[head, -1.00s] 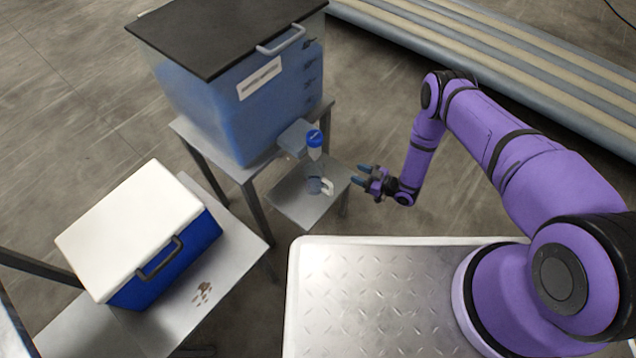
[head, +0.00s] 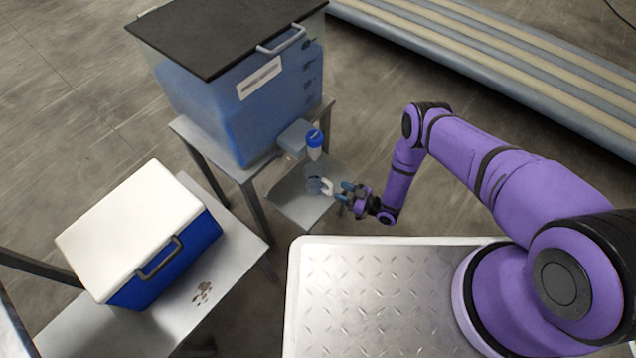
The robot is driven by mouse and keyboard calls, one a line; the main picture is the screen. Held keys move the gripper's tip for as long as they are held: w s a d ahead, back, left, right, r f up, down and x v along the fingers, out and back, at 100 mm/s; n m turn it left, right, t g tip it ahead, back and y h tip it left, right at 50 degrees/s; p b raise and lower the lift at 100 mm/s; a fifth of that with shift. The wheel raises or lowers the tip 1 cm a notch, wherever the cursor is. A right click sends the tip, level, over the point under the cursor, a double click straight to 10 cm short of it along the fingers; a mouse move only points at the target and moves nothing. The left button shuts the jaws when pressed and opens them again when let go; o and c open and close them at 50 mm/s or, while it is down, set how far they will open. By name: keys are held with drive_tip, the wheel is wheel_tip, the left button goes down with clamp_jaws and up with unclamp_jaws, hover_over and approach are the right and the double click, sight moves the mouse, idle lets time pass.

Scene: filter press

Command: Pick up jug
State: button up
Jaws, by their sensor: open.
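The jug (head: 313,180) is a small, see-through bluish vessel with a white handle (head: 328,187) on its right side. It stands on a low metal shelf under the spout of the large blue tank. My gripper (head: 345,191) is just right of the jug, with its blue-grey fingertips spread and pointing left at the handle. The fingertips are at or very near the handle. From this view I cannot tell whether the handle lies between them.
A blue tank (head: 225,100) with a black lid stands on a metal stand above the low shelf (head: 295,208). Its blue-capped spout (head: 314,140) hangs just above the jug. A white-lidded blue cooler (head: 135,230) sits on a metal table at the left.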

sight(331, 184)
drive_tip(key=x, duration=0.4)
drive_tip(key=shift+s+a+f, duration=0.15)
drive_tip(key=shift+a+f, duration=0.1)
drive_tip(key=shift+a, duration=0.15)
clamp_jaws()
drive_tip(key=shift+r, duration=0.25)
drive_tip(key=shift+r, duration=1.45)
drive_tip(key=s+d, duration=0.3)
drive_tip(key=s, duration=0.4)
drive_tip(key=s+d+r, duration=0.1)
drive_tip(key=s+d, duration=0.1)
drive_tip(key=s, duration=0.5)
drive_tip(key=shift+s+d+r, duration=0.3)
drive_tip(key=shift+s+d, duration=0.05)
idle(1.1)
